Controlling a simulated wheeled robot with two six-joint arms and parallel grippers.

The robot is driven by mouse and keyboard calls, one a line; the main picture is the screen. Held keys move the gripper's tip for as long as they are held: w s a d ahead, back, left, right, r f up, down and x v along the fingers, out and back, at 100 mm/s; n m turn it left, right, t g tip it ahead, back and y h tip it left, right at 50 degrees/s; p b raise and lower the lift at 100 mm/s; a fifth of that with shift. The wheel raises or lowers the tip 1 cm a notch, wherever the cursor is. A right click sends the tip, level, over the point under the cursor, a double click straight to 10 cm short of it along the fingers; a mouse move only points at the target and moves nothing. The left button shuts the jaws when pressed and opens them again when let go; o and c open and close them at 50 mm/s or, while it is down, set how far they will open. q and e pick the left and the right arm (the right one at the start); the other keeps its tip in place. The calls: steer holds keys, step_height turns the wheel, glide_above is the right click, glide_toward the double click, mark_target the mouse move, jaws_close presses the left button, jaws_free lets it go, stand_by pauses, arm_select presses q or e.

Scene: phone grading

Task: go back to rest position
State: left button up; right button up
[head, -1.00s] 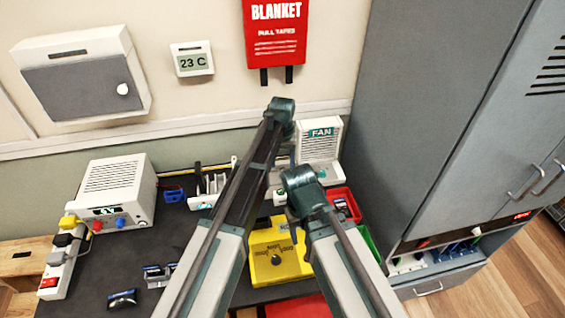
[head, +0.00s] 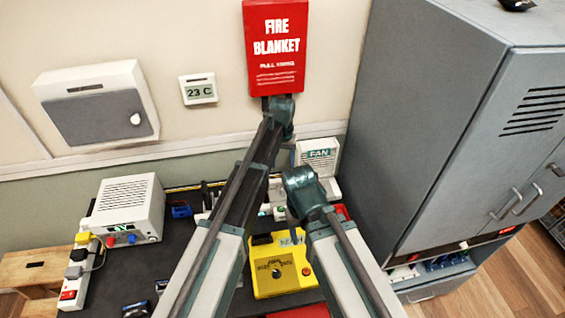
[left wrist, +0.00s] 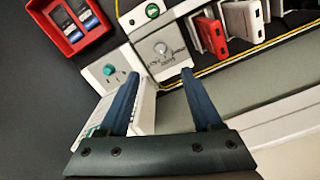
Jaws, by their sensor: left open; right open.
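In the head view, my left arm rises from the bottom left to its wrist (head: 280,108), in front of the wall below the fire blanket; its fingers are hidden there.
The yellow box (head: 280,274) and white power supply (head: 126,208) stand on the dark bench (head: 125,277). A tall grey cabinet (head: 440,130) stands right. The fire blanket (head: 275,40) hangs on the wall.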

arm_select(q)
steer(key=s+a+f+b, duration=0.1)
steer(key=s+a, duration=0.2)
steer(key=s, duration=1)
steer(key=s+a+f+m+y+b, duration=0.1)
steer(key=s+a, duration=0.2)
steer(key=s, duration=1.1)
steer(key=shift+s+m, duration=0.3)
